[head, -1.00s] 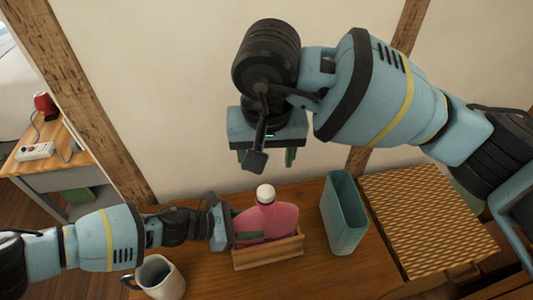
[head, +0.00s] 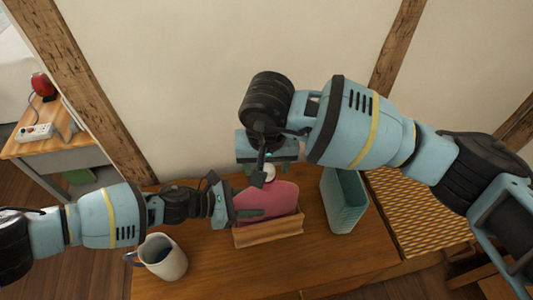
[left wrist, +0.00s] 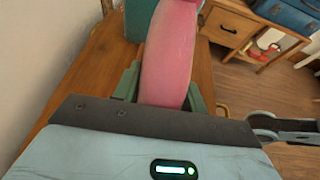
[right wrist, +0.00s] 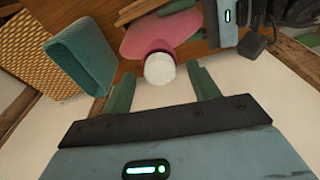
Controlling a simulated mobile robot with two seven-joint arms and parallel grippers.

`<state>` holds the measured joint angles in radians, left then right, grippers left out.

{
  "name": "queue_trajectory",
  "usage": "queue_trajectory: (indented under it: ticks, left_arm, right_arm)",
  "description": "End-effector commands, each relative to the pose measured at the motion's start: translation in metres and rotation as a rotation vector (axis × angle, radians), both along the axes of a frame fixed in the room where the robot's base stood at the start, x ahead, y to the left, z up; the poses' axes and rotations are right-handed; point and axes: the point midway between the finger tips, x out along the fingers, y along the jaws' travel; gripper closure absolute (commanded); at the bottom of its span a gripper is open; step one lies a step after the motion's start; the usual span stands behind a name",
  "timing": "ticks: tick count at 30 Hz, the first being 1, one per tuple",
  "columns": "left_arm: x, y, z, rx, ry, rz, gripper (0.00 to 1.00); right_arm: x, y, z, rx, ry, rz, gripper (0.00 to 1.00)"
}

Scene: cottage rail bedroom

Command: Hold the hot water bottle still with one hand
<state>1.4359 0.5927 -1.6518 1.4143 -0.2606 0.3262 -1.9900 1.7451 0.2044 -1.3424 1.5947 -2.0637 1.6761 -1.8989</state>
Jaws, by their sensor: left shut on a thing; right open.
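The pink hot water bottle (head: 268,200) stands in a small wooden holder (head: 270,232) on the table. Its white cap (head: 269,173) is on top, partly behind my right gripper in the head view. My left gripper (head: 240,213) is shut on the bottle's side; in the left wrist view the bottle (left wrist: 170,55) is between the green fingers. My right gripper (head: 268,172) is open above the bottle. In the right wrist view the cap (right wrist: 159,68) lies just ahead of the open fingertips (right wrist: 161,80), centred between them; I cannot tell whether they touch it.
A teal bin (head: 345,202) stands right of the bottle, beside a yellow woven-pattern box (head: 420,212). A mug (head: 163,256) with dark contents stands at the front left, under my left arm. The wall is close behind. The table front right is clear.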

Motion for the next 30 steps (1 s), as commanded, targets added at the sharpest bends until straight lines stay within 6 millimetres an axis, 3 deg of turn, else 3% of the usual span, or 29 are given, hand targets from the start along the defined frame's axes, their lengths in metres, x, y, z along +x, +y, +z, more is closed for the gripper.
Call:
queue_trajectory:
  ticks: [13,25,30]
  left_arm:
    - [0.0,-0.0001,0.0002,0.0,0.0,0.0,1.0]
    - [0.0,0.0,0.0001,0.0,0.0,0.0,1.0]
    - [0.0,0.0,0.0001,0.0,0.0,0.0,1.0]
  right_arm:
    - [0.0013,0.0002,-0.0073,0.0,-0.001,0.0,0.4]
    - [0.0012,0.0001,-0.007,0.0,-0.001,0.0,0.92]
    - [0.0013,0.0001,-0.007,0.0,-0.001,0.0,0.95]
